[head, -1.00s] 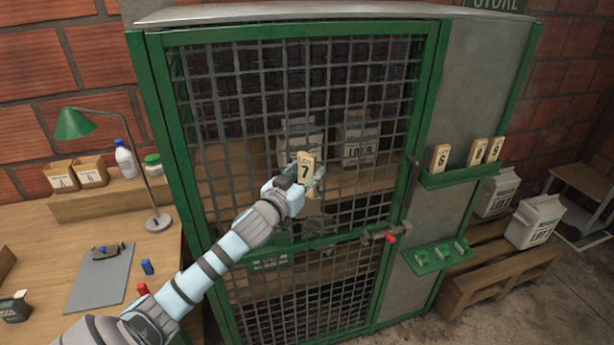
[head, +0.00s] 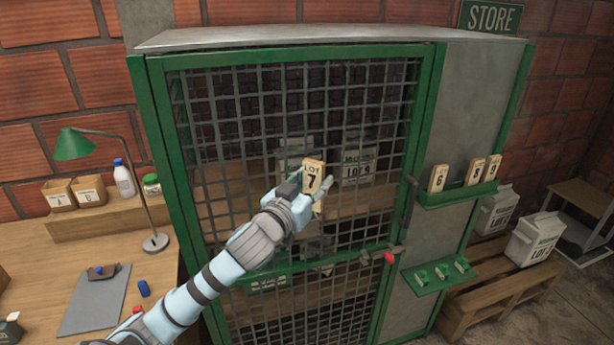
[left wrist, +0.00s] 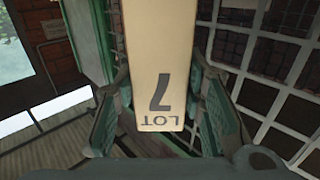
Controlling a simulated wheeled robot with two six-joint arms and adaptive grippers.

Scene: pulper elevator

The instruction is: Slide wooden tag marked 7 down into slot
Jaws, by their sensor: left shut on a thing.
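The wooden tag marked LOT 7 (head: 314,177) is upright, held in my left gripper (head: 307,192) in front of the cage's mesh door. In the left wrist view the tag (left wrist: 160,65) sits between the two fingers (left wrist: 163,110), its lettering upside down. The green tag rack (head: 460,194) is on the grey panel right of the door. It holds tag 6 (head: 438,178), tag 8 (head: 474,171) and tag 9 (head: 492,167), with a gap between 6 and 8. The slot's inside is hidden. My left gripper is well left of the rack. My right gripper is out of view.
The door handle (head: 409,200) and a red-ended latch (head: 389,257) lie between tag and rack. A lower green ledge (head: 440,275) carries small green pieces. A bench with a green lamp (head: 75,144) is at left; a pallet with sacks (head: 535,238) is at right.

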